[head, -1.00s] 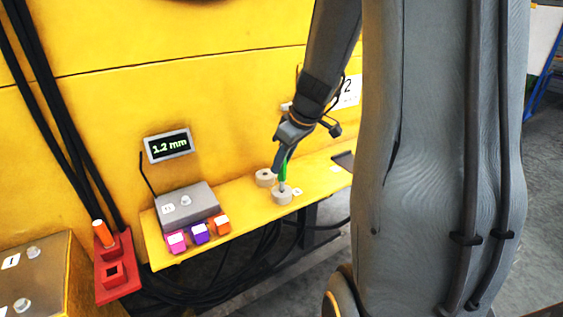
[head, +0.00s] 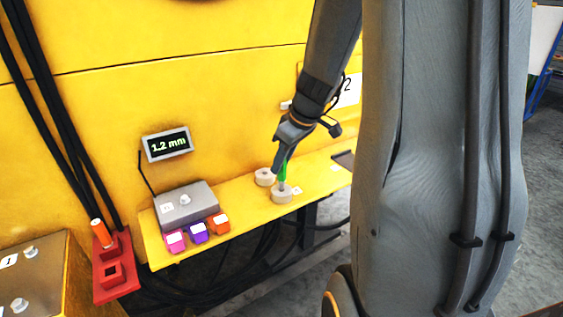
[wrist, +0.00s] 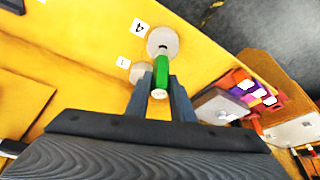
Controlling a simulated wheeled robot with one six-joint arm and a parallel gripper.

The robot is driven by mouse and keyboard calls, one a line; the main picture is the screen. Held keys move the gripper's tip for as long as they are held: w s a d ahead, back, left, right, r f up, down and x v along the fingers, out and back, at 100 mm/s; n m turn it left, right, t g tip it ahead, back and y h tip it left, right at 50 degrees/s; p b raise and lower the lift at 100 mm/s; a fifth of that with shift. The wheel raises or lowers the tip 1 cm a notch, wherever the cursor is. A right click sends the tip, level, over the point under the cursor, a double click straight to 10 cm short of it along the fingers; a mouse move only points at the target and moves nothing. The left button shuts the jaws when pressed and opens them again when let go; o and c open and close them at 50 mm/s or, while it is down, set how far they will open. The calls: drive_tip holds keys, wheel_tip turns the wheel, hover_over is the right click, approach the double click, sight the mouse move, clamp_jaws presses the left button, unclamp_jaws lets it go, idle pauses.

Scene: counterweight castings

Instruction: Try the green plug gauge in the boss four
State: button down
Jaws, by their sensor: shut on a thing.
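The green plug gauge (head: 283,172) is upright in my gripper (head: 284,160), its grey lower end at the top of a round grey boss (head: 282,196). In the wrist view the green handle (wrist: 161,72) sits between the two fingers of my gripper (wrist: 161,88). The boss in front of it (wrist: 163,42) stands beside a label reading 4. How deep the gauge's end sits in the bore is hard to tell. A second boss (head: 265,177) stands behind it; it shows in the wrist view (wrist: 138,72) near another label.
A grey box (head: 187,204) sits on the yellow shelf (head: 240,200) with pink, purple and orange blocks (head: 198,232) in front. A display (head: 167,144) reads 1.2 mm. A red holder (head: 113,270) with an orange-handled piece (head: 99,233) is at left.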

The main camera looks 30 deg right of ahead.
drive_tip(key=shift+f+b, duration=0.7)
drive_tip(key=shift+b, duration=0.1)
idle(0.8)
idle(0.6)
drive_tip(key=c, duration=1.5)
unclamp_jaws()
drive_tip(key=shift+o, duration=0.2)
drive_tip(key=w+a+p+v, duration=0.1)
drive_tip(key=p+v, duration=0.3)
drive_tip(key=v, duration=0.5)
drive_tip(key=w+r+p+v, duration=0.1)
drive_tip(key=p+v, duration=0.3)
drive_tip(key=v, duration=0.6)
drive_tip(key=shift+w+a+r, duration=0.35)
drive_tip(key=shift+w, duration=0.55)
